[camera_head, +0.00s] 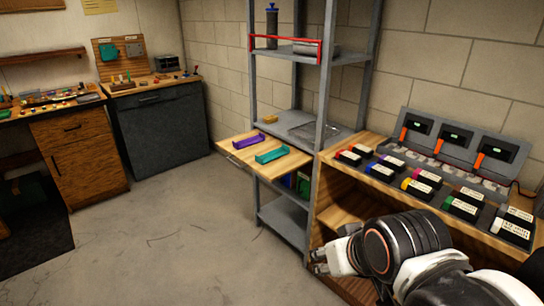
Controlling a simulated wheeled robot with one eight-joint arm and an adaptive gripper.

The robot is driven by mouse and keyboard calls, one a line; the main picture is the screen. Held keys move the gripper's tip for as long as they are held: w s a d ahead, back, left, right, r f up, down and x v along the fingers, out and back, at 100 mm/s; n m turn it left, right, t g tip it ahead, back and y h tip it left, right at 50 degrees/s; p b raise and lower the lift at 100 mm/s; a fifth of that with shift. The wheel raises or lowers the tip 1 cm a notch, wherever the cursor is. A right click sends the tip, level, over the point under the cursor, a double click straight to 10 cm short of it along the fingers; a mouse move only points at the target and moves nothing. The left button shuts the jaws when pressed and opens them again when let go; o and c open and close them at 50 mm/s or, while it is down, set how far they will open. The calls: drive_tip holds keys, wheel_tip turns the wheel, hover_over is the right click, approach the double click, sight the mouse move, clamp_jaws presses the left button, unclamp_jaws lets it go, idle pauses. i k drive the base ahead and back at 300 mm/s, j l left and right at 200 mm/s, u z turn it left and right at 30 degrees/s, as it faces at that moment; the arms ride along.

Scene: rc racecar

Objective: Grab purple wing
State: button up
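The purple wing (252,140) lies on a light wooden board (232,153) that sticks out from the metal shelf unit. A teal wing (272,155) lies next to it, nearer to me and to the right. My gripper (319,262) is at the lower right, in front of the wooden bench and below the board. It is apart from both wings. Its fingers point left and are small and partly hidden by the wrist, so I cannot tell whether they are open or shut.
The grey metal shelf unit (329,70) stands behind the board. A wooden bench (385,223) at right holds several battery packs and a grey charger (440,155). A dark cabinet (160,133) and a wooden workbench (75,150) stand at left. The concrete floor (180,250) between is clear.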

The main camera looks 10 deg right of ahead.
sight(243, 144)
drive_tip(key=i+j+u, duration=0.65)
drive_tip(key=i+j, duration=0.15)
drive_tip(key=i, duration=0.2)
drive_tip(key=i+j+u, duration=0.2)
drive_tip(key=i+u, duration=0.15)
drive_tip(key=i, duration=0.2)
drive_tip(key=i+u, duration=0.35)
drive_tip(key=i, duration=0.2)
drive_tip(key=i+j+z, duration=0.1)
drive_tip(key=i+z, duration=0.3)
drive_tip(key=i+j+z, duration=0.2)
drive_tip(key=i+z, duration=0.25)
drive_tip(key=i+j+z, duration=0.4)
drive_tip(key=k+l, duration=0.1)
